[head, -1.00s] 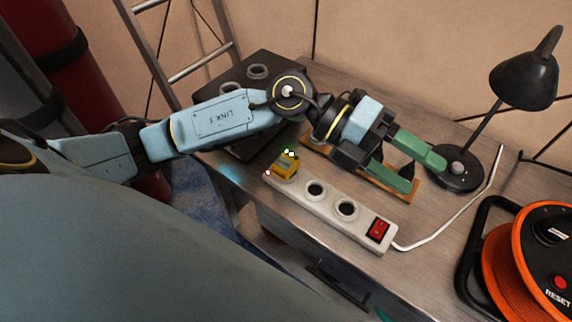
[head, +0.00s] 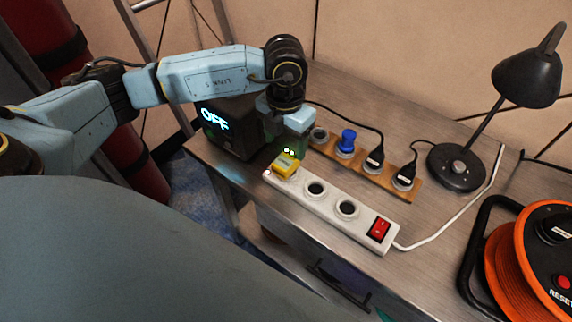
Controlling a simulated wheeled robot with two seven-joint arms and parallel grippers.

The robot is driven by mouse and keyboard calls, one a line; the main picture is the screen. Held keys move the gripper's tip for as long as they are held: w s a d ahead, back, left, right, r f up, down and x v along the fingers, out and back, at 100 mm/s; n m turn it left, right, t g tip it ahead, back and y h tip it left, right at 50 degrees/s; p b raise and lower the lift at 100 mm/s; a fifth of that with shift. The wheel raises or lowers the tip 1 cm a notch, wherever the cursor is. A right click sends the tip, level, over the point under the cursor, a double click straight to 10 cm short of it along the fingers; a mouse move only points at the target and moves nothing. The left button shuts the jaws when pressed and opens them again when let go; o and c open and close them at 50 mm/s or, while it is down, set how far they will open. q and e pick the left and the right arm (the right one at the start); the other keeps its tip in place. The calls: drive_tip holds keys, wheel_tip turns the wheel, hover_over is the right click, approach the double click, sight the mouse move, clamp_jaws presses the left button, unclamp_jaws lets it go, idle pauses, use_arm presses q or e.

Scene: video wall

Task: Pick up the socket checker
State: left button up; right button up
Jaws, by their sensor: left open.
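The socket checker is a small yellow block (head: 284,166) with small lights on its top edge. It sits in the left end socket of the white power strip (head: 327,221). My left gripper (head: 287,150) points down just behind the checker, close to it. I cannot tell whether a finger touches the checker. My right gripper is not in view.
Behind the strip lies a wooden socket board (head: 333,153) with a blue plug (head: 347,143) and two black plugs. A dark box reading OFF (head: 222,128) stands left of my gripper. A black lamp (head: 457,165) and an orange cable reel (head: 530,250) are at right.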

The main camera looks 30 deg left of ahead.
sight(286, 159)
use_arm(q)
drive_tip(key=f, duration=0.6)
drive_tip(key=shift+s+d+f+b, duration=0.15)
drive_tip(key=shift+d+f+b, duration=0.1)
drive_tip(key=shift+b, duration=0.05)
drive_tip(key=c, duration=1.3)
